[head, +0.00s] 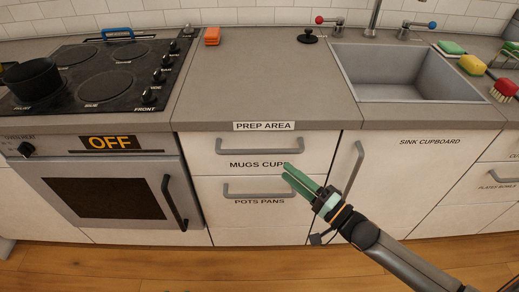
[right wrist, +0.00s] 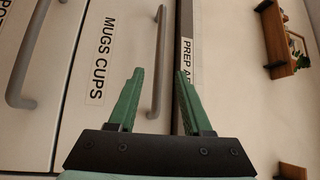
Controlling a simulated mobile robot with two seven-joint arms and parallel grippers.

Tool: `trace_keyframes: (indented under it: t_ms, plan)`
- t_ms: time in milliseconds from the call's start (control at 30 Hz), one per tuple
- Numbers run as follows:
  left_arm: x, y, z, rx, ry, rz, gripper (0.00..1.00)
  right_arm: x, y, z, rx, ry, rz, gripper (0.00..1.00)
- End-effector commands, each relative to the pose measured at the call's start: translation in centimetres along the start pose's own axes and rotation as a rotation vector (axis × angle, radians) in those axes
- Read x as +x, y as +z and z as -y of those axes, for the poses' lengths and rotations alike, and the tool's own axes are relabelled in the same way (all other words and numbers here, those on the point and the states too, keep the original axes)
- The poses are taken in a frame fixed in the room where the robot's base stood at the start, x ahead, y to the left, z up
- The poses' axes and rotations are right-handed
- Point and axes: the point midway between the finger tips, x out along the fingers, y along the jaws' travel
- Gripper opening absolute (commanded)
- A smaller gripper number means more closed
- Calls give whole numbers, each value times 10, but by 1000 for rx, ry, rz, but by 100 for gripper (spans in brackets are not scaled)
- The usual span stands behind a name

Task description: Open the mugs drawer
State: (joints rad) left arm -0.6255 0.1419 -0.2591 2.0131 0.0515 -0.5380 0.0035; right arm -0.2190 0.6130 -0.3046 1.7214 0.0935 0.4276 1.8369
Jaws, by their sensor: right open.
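The mugs drawer (head: 205,151) is the top drawer under the counter, labelled MUGS CUPS, and looks closed. Its grey bar handle (head: 260,141) runs across its front above the label. My right gripper (head: 290,172) has green fingers and is open and empty in front of the drawer, covering the end of the label. In the right wrist view the drawer handle (right wrist: 159,60) lies ahead, between the lines of the two fingers (right wrist: 158,72). I cannot tell whether the fingers touch the drawer.
The pots drawer handle (head: 260,190) is just below. An oven (head: 108,190) stands left, and the sink cupboard (head: 430,170) with a vertical handle is right. The counter edge (head: 300,122) overhangs the drawers. The wooden floor (head: 200,262) in front looks clear.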

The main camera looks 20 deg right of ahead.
Motion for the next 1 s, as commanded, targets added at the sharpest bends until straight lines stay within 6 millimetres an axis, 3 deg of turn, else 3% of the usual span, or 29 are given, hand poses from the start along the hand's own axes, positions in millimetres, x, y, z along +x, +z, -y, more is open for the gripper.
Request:
trace_keyframes:
  t_ms: [300, 500, 700, 1000]
  plan:
    - [2, 9, 0, -1, 0, 9, 50, 62, 0, 0, -2, -4, -1, 50]
    - [3, 10, 3, -1, -6, 8, 50, 89, 0, 0, -1, -2, -1, 50]
    - [3, 9, 4, 0, -7, 4, 50, 101, 0, 0, -3, 1, -1, 50]
    - [3, 8, 4, 0, -8, 2, 50, 102, 0, 0, -2, 1, 0, 47]
